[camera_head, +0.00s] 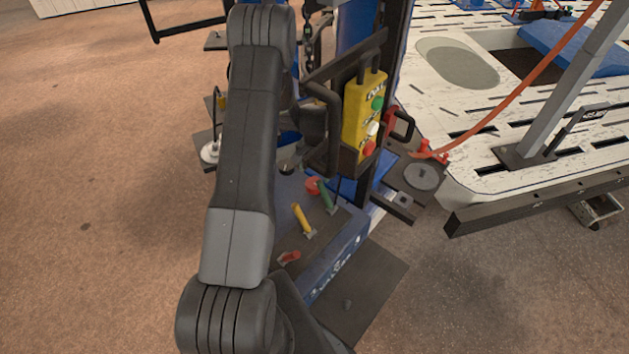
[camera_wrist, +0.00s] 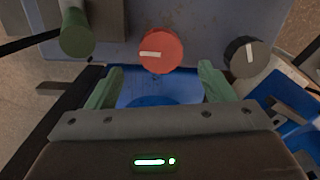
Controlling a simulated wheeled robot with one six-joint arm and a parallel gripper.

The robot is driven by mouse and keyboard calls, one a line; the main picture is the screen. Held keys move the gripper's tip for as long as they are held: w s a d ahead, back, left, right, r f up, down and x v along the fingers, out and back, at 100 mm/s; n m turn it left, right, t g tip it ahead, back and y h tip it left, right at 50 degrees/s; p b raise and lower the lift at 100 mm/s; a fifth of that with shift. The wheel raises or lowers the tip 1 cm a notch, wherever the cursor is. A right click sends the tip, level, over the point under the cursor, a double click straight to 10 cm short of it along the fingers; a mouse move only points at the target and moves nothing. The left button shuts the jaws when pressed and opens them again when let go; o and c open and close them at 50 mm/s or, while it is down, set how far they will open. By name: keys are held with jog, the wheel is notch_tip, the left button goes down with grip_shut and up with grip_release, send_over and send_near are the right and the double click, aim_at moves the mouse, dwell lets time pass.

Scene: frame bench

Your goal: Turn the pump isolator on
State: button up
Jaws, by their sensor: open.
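In the wrist view, a round red knob (camera_wrist: 160,51) with a white mark lying level, left of its middle, sits on a blue-grey panel. To its right is a black knob (camera_wrist: 245,58) with an upright white mark. No label shows which control is the pump isolator. My gripper (camera_wrist: 160,75) is open, its green fingers apart and empty, with the red knob just beyond and between the tips. It does not appear to touch the knob. In the head view the red knob (camera_head: 312,185) is on the blue console; my arm hides most of my gripper.
A green handle (camera_wrist: 75,34) stands left of the red knob. The console (camera_head: 345,240) also carries a yellow lever (camera_head: 300,217) and a red lever (camera_head: 290,257). A yellow button box (camera_head: 363,113) hangs above. A slotted white bench (camera_head: 480,95) is at right.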

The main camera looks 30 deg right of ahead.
aim_at(314, 183)
notch_tip(314, 183, down, 7)
jog(key=shift+a+r+p, duration=0.1)
jog(key=shift+r+p, duration=0.1)
jog(key=shift+p, duration=0.3)
jog(key=c, duration=1)
